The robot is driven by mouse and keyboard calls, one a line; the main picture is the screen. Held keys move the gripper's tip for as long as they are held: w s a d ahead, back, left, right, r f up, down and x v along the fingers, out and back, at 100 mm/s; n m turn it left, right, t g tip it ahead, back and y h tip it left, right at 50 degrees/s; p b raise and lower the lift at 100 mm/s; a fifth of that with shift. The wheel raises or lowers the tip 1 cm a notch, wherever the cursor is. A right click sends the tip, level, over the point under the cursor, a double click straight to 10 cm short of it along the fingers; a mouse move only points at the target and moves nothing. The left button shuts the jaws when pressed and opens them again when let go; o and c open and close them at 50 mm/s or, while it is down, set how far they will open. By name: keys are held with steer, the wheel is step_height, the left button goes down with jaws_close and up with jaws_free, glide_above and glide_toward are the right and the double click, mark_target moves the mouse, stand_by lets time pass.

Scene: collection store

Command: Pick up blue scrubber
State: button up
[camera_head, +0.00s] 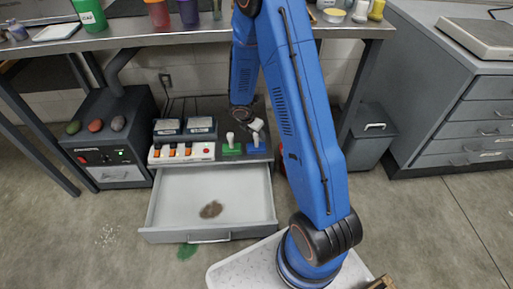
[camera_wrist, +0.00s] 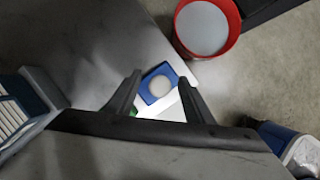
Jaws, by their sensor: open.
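The blue scrubber (camera_wrist: 153,98) has a square blue base and a round pale knob on top. In the wrist view it lies between and beyond my open fingers (camera_wrist: 158,80), with a bright white patch just below it. In the head view the blue scrubber (camera_head: 255,147) sits at the right end of the surface behind the open drawer, next to a green one (camera_head: 231,149) with a white handle.
A red bucket (camera_wrist: 236,40) stands close to the scrubber. Orange switches (camera_head: 187,150) line a white strip to the left. An open drawer (camera_head: 165,205) holds a brown clump. A steel table (camera_head: 200,31) carrying containers runs above. Grey cabinets (camera_head: 460,110) stand right.

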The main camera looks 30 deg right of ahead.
steer(key=shift+c, duration=0.3)
jaws_close()
step_height(320, 180, up, 10)
stand_by(0.6)
steer(key=c, duration=0.7)
jaws_free()
steer(key=shift+c, duration=1.4)
